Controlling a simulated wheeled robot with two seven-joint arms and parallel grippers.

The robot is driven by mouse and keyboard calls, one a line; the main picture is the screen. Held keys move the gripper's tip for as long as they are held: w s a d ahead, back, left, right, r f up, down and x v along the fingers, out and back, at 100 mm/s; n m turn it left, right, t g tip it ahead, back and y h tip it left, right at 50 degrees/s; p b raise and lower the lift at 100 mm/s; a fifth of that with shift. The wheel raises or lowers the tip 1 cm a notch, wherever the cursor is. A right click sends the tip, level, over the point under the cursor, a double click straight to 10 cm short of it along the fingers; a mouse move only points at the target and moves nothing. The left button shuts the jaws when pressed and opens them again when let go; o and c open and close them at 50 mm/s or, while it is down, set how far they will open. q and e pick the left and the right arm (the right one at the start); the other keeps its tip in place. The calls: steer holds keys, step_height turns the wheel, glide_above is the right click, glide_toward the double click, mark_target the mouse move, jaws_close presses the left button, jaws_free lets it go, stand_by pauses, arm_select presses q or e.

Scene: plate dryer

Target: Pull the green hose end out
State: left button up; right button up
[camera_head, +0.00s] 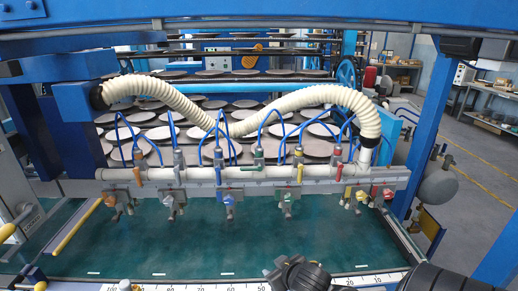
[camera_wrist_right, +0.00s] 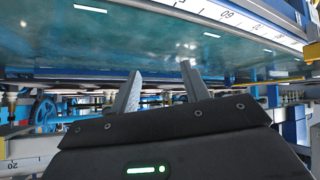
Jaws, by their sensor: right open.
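The green hose end (camera_head: 259,156) stands upright on the white manifold pipe, near the middle of the row of coloured hose ends in the head view. A thin blue hose loops up from its top. A green-handled valve (camera_head: 288,197) hangs below the pipe, a little to the right. My right gripper (camera_wrist_right: 160,72) is open and empty in the wrist view, its two grey fingers apart. In the head view, my dark right arm parts show at the bottom edge, well below the green hose end. The hose end cannot be made out in the wrist view. My left gripper is not in view.
Orange, grey, yellow and red hose ends line the manifold (camera_head: 225,174). A thick cream hose (camera_head: 190,108) arches above it. A ruler (camera_head: 220,288) runs along the front edge. The teal surface (camera_head: 150,240) between ruler and valves is clear. A blue post stands at right.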

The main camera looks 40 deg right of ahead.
steer(key=w+d+r+m+t, duration=0.1)
steer(key=w+d+r+t, duration=0.15)
steer(key=r, duration=0.45)
steer(key=w+d+r+t, duration=0.1)
steer(key=w+d+r, duration=0.25)
steer(key=r, duration=0.25)
steer(key=t, duration=0.5)
glide_toward(261, 152)
steer(key=w, duration=0.1)
steer(key=shift+h, duration=0.4)
steer(key=w, duration=0.3)
steer(key=w+d, duration=0.1)
steer(key=w, duration=0.6)
steer(key=shift+w+d+r, duration=0.1)
steer(key=shift+w+d, duration=0.05)
steer(key=shift+d, duration=0.2)
jaws_close()
